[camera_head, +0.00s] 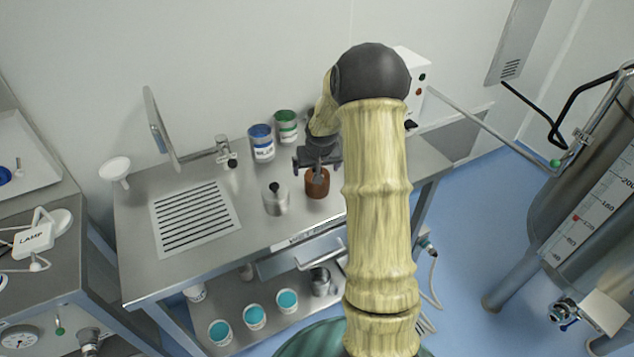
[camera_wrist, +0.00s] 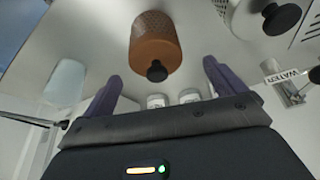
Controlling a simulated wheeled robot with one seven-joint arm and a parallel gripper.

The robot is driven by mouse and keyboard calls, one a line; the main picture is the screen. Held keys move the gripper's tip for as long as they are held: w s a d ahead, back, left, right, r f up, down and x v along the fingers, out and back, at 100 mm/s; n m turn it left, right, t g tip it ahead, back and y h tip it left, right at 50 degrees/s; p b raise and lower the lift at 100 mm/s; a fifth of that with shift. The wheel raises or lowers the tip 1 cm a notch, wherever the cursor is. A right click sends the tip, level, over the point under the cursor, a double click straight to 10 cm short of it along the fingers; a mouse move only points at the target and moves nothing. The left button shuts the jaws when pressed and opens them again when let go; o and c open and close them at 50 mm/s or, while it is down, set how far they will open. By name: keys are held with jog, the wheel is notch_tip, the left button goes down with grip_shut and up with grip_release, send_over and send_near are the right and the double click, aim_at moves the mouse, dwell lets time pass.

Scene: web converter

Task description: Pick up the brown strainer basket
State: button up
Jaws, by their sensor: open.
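The brown strainer basket (camera_head: 317,186) stands on the steel bench, right of a silver canister with a black knob. In the wrist view the basket (camera_wrist: 155,42) shows a perforated band and a dark round knob, ahead of my fingers and roughly between their lines. My gripper (camera_head: 317,170) is just above and behind the basket in the head view, partly covering its top. In the wrist view my gripper (camera_wrist: 162,82) has its two purple fingers spread wide, with nothing between the tips. I cannot tell whether a finger touches the basket.
The silver canister (camera_head: 275,200) stands close on the left. A blue-labelled can (camera_head: 261,143) and a green-labelled can (camera_head: 287,126) stand behind. A tap (camera_head: 226,152) and drain grate (camera_head: 195,218) are farther left. The bench front (camera_head: 250,240) is mostly clear.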

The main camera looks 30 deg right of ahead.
jog(key=shift+d+p+x, duration=0.1)
jog(key=shift+p+x, duration=0.4)
jog(key=shift+x, duration=0.8)
jog(key=shift+d+p+x, duration=0.15)
jog(key=shift+p+x, duration=0.35)
jog(key=shift+x, duration=0.85)
jog(key=shift+s, duration=0.15)
jog(key=c, duration=1.2)
jog(key=shift+o, duration=0.2)
notch_tip(320, 180, up, 10)
jog(key=shift+r+b, duration=0.1)
jog(key=shift+b, duration=0.9)
